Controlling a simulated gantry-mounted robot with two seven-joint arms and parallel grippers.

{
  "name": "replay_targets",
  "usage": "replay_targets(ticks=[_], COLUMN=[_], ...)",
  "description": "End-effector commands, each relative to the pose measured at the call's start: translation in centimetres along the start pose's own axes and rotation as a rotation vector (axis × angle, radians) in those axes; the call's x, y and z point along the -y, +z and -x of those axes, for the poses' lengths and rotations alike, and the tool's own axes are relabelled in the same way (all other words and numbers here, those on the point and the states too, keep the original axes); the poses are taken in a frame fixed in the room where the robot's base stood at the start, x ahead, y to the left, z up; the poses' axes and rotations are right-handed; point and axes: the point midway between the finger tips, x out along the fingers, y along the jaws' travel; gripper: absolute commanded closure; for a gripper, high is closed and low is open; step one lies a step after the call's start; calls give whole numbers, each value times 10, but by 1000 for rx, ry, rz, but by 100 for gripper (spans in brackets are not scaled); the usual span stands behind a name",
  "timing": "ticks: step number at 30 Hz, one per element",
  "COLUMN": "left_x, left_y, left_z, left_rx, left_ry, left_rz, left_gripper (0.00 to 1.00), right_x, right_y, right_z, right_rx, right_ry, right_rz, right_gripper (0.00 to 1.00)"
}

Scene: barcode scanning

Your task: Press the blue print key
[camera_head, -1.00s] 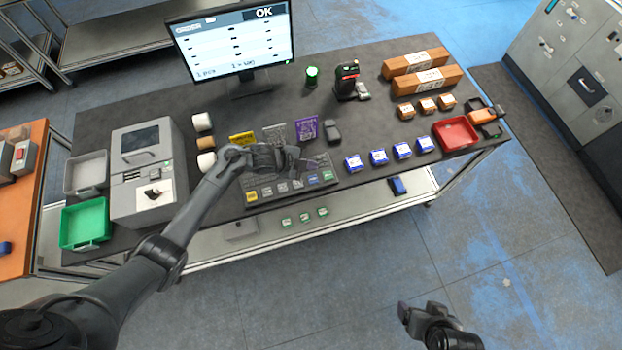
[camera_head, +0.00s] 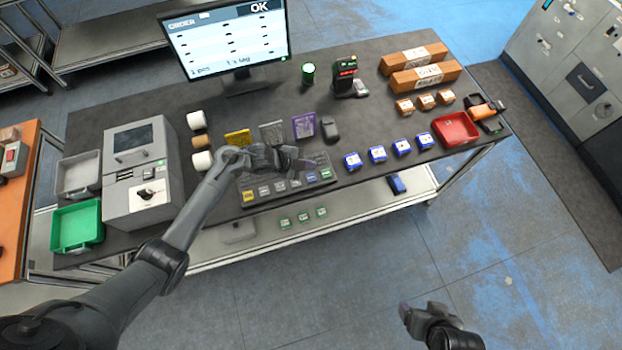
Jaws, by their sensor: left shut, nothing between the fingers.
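The key panel (camera_head: 262,201) lies near the front edge of the dark table, with a row of coloured keys along its front. The blue key (camera_head: 311,177) is near the right end of that row, between a grey key and the green key (camera_head: 325,174). My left gripper (camera_head: 312,163) is shut and empty. Its fingertips point right and show just behind the blue key in the picture. The gripper covers part of the panel's back, and I cannot tell its height above the panel. My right gripper (camera_head: 405,312) is low in front of the table, away from the panel; its jaws are unclear.
A monitor (camera_head: 228,42) showing OK stands behind. Yellow, grey and purple upright cards (camera_head: 303,125) stand behind the panel. Blue-and-white boxes (camera_head: 377,154) and a red tray (camera_head: 455,130) are to the right. A grey printer-like machine (camera_head: 135,205) stands to the left.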

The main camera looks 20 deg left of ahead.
Motion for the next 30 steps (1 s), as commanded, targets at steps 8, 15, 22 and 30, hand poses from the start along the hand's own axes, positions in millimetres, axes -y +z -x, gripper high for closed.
replay_targets(ticks=[8,15,22,30], left_x=[-21,-29,-30,-30], left_y=[20,29,30,30], left_z=[-28,-40,-42,-42], left_rx=[-1,-1,-1,-1], left_ry=[0,1,0,0], left_rz=[2,0,0,0], left_gripper=[100,100,100,100], right_x=[3,4,4,3], right_y=[11,15,15,16], right_z=[-37,-49,-50,-50], right_rx=[-1,-1,-1,-1], right_ry=[-5,-7,-7,-4], right_rz=[-6,-10,-9,-5], right_gripper=[20,20,20,20])
